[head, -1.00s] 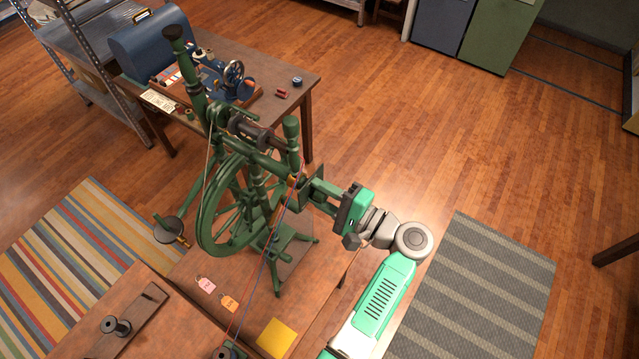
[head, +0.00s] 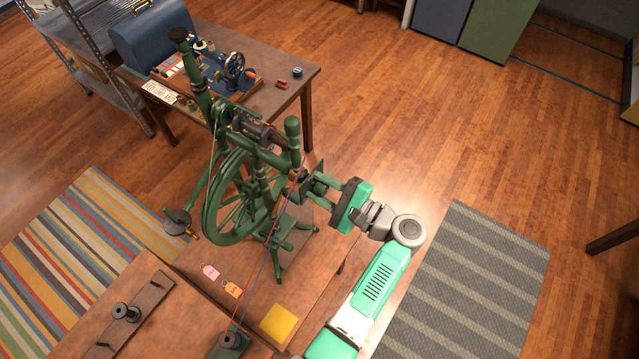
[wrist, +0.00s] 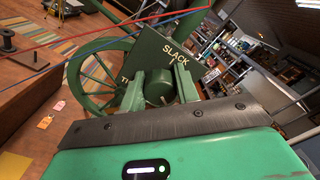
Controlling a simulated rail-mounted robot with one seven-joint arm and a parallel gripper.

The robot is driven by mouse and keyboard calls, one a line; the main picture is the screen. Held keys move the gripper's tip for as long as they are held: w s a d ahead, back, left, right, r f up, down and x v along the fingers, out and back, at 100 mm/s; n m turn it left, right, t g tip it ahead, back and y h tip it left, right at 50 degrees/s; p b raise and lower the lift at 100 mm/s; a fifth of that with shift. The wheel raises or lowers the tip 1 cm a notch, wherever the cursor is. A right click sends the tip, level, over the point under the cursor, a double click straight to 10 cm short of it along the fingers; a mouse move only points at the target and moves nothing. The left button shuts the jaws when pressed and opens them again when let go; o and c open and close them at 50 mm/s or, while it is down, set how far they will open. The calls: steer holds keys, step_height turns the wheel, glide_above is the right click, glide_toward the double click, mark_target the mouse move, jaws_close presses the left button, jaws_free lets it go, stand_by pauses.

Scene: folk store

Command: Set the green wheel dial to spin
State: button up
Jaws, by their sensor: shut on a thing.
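The green spinning wheel (head: 222,205) stands on the wooden table. Its dark green dial plate (wrist: 168,50) reads SLACK, plus a label starting "TI" that is partly hidden. No SPIN label is visible. My gripper (wrist: 158,88) has its two green fingers on either side of a round green knob (wrist: 158,94) in front of the plate, and is shut on it. Where the knob points cannot be told. In the head view my gripper (head: 313,185) reaches the wheel from the right, and its fingers hide the knob there.
Red and blue strands (wrist: 92,45) cross near the plate. A pink tag (head: 211,271), an orange tag (head: 233,289) and a yellow square (head: 278,322) lie on the tabletop. A sewing machine (head: 235,78) stands on the table behind. Floor is open to the right.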

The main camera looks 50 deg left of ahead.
steer(key=o, duration=1)
steer(key=b+v, duration=0.2)
steer(key=v, duration=0.6)
